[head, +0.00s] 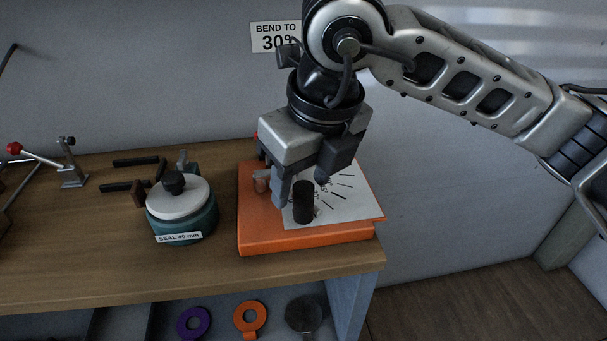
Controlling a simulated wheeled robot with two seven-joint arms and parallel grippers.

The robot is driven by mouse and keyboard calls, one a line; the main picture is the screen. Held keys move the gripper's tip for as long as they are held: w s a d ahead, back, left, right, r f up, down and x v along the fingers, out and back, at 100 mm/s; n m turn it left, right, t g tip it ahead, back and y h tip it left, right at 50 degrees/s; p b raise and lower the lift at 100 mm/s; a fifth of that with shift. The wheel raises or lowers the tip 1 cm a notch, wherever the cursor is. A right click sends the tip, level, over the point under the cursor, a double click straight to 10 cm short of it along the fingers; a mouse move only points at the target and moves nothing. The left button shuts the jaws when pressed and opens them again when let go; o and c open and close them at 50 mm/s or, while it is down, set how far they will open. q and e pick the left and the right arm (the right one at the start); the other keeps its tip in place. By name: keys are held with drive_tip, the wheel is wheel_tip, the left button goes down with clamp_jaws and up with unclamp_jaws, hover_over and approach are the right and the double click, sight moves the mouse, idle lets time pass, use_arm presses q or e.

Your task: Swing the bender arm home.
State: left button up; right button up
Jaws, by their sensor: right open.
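The bender has an orange base (290,238) at the right end of the bench, with a white dial plate (352,205) marked with dark graduation lines. A black upright cylindrical grip (303,203) stands on the dial side, probably the bender arm's handle. The rest of the bender arm is largely hidden by my gripper. My right gripper (300,188) is open, pointing down over the bender. Its fingertips are close to the grip's top; whether they touch it I cannot tell. A copper-coloured piece (261,181) shows left of the near finger. My left gripper is not in view.
A teal pot with a white lid (180,198), labelled "SEAL 40 mm", stands left of the bender. A red-knobbed toggle clamp (70,176) is further left. A "BEND TO 30°" sign (275,37) hangs on the wall. Purple and orange rings (249,316) lie below the bench top.

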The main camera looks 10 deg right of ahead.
drive_tip(key=shift+w+a+p+v, duration=0.15)
drive_tip(key=shift+p+v, duration=0.2)
drive_tip(key=shift+v, duration=0.4)
drive_tip(key=shift+w+a+p+v, duration=0.15)
drive_tip(key=shift+p+v, duration=0.2)
drive_tip(key=shift+v, duration=0.4)
drive_tip(key=shift+w+d+p+v, duration=0.15)
drive_tip(key=shift+p+v, duration=0.2)
drive_tip(key=shift+v, duration=1.2)
drive_tip(key=shift+w+a, duration=0.15)
drive_tip(key=shift+w, duration=0.05)
